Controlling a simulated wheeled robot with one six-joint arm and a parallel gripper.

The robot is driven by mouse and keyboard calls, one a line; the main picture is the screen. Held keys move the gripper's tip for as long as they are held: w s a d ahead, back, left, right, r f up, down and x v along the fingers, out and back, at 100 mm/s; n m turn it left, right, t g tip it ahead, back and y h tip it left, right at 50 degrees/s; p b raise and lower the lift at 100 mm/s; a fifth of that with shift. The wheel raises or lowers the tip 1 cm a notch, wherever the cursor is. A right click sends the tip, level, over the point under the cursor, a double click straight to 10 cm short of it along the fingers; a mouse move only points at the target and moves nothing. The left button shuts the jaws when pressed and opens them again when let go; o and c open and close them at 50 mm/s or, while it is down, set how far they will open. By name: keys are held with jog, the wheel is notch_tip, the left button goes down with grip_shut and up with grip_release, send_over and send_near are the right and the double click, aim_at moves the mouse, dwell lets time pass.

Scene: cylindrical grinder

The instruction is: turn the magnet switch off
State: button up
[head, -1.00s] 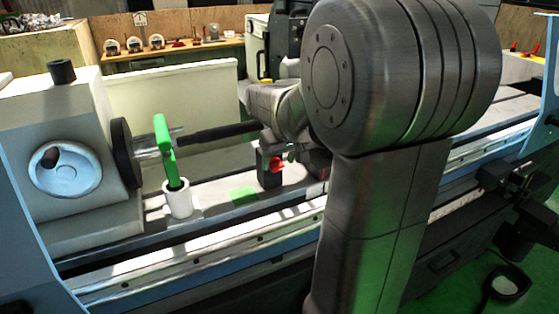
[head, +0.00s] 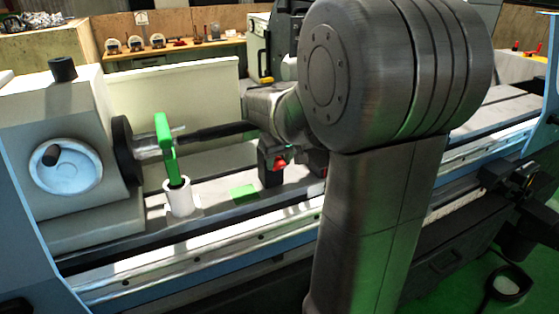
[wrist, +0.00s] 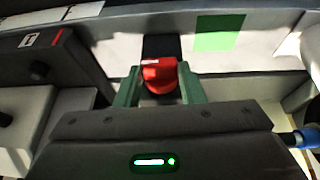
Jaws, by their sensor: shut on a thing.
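The magnet switch is a red knob (head: 280,163) on a small dark block (head: 268,175) on the machine bed. In the wrist view the red knob (wrist: 159,75) sits between the two green fingers of my gripper (wrist: 158,86). My gripper is shut on the knob. In the head view my arm hides the gripper's fingers. The knob's exact turned angle is hard to tell.
A green tool (head: 166,150) stands in a white cup (head: 181,198) to the left of the switch. A green square (head: 243,193) lies flat between them. A grey handwheel (head: 66,168) is at the far left. A dark bar (head: 210,133) runs behind the cup.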

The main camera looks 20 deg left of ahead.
jog(key=t+h+b, duration=0.1)
jog(key=b, duration=0.1)
jog(key=f+t+h+b, duration=0.1)
jog(key=b, duration=0.1)
jog(key=shift+s+a+n, duration=0.3)
jog(key=shift+s+n, duration=0.05)
jog(key=shift+n, duration=0.05)
jog(key=t+b, duration=0.1)
jog(key=b, duration=0.1)
jog(key=t+h+b, duration=0.1)
jog(key=b, duration=0.1)
jog(key=t+h+b, duration=0.1)
jog(key=b, duration=0.1)
jog(key=shift+s+a+f+n, duration=0.25)
jog(key=shift+s+f+n, duration=0.05)
jog(key=t+h+b, duration=0.1)
jog(key=b, duration=0.2)
jog(key=n+t+h+b, duration=0.1)
jog(key=t+b, duration=0.1)
jog(key=b, duration=0.1)
jog(key=shift+s+a+f, duration=0.15)
jog(key=shift+s+f, duration=0.05)
jog(key=shift+t+h+b, duration=0.5)
jog(key=shift+t+b, duration=0.4)
jog(key=shift+b, duration=0.35)
jog(key=shift+r+n, duration=0.15)
jog(key=shift+n, duration=0.15)
jog(key=o, duration=1)
